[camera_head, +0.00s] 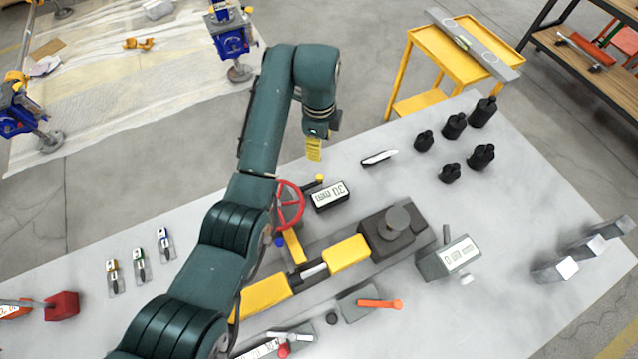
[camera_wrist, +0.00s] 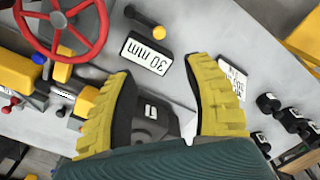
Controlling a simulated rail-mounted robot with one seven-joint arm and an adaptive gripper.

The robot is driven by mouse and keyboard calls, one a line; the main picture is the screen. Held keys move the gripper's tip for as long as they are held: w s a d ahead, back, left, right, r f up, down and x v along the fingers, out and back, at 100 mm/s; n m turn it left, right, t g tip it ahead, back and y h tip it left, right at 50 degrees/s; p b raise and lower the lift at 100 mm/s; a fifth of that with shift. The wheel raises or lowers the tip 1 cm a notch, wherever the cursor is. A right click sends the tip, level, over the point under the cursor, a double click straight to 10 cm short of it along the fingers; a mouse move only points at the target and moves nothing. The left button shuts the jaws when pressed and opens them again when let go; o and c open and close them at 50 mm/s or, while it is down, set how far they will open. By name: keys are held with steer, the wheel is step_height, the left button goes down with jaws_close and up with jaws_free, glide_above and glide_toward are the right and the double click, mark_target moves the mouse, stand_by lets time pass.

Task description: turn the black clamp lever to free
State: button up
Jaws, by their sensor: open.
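I cannot tell for certain which part is the black clamp lever. A small dark upright piece (camera_head: 446,235) stands by the grey gauge block at the right of the fixture. A short dark bar with a yellow knob (camera_head: 319,179) lies by the red handwheel (camera_head: 290,206); the knob also shows in the wrist view (camera_wrist: 158,32). My gripper (camera_head: 314,150) is open and empty above the bench. In the wrist view its yellow-padded fingers (camera_wrist: 160,110) are wide apart, with a dark block (camera_wrist: 152,128) seen between them, apart from both.
A "30 mm" display (camera_head: 329,197) stands beside the handwheel. Yellow rail covers (camera_head: 347,254) lead to a dark block with a round disc (camera_head: 398,222). An orange-handled lever (camera_head: 380,303) is in front. Several black pieces (camera_head: 454,125) stand at the back right.

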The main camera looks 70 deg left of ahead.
mark_target(319, 176)
step_height(319, 176, down, 16)
steer(key=b, duration=0.2)
steer(key=shift+f+b, duration=0.2)
steer(key=shift+b, duration=0.15)
jaws_close()
